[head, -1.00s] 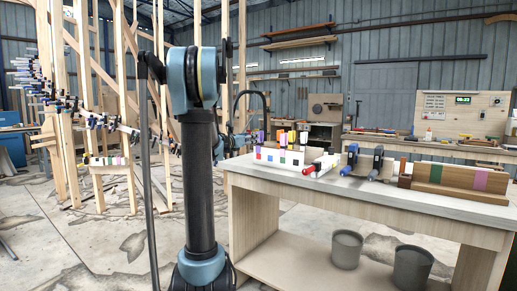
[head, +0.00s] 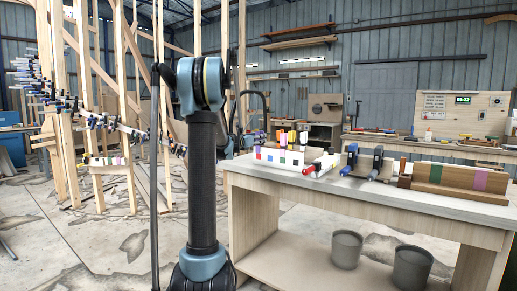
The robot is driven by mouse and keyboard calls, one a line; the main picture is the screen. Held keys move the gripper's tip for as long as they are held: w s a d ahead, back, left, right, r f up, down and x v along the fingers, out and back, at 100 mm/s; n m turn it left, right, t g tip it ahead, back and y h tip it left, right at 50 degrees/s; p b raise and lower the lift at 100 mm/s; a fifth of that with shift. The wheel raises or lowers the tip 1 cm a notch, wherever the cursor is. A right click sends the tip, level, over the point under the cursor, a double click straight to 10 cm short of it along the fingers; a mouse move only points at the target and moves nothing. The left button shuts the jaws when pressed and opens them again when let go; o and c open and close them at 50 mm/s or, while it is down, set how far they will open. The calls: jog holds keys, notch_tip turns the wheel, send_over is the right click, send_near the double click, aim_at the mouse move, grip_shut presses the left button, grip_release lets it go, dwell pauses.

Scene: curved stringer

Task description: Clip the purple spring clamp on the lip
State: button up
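A wooden piece with a raised back (head: 455,175) bears a green and a purple patch at the bench's right. A pale board (head: 95,161) with coloured patches, one purple, is on the timber frame at left. I cannot tell which of these is the lip. My arm stands upright left of the bench.
The near workbench (head: 330,184) also carries red-handled and blue-handled clamps (head: 322,165), with orange and yellow clamps at the holder. Two grey buckets (head: 346,249) stand on its lower shelf. Timber uprights and many clamps fill the left. Concrete floor is open between.

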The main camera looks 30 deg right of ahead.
jog(key=shift+c, duration=0.3)
grip_shut()
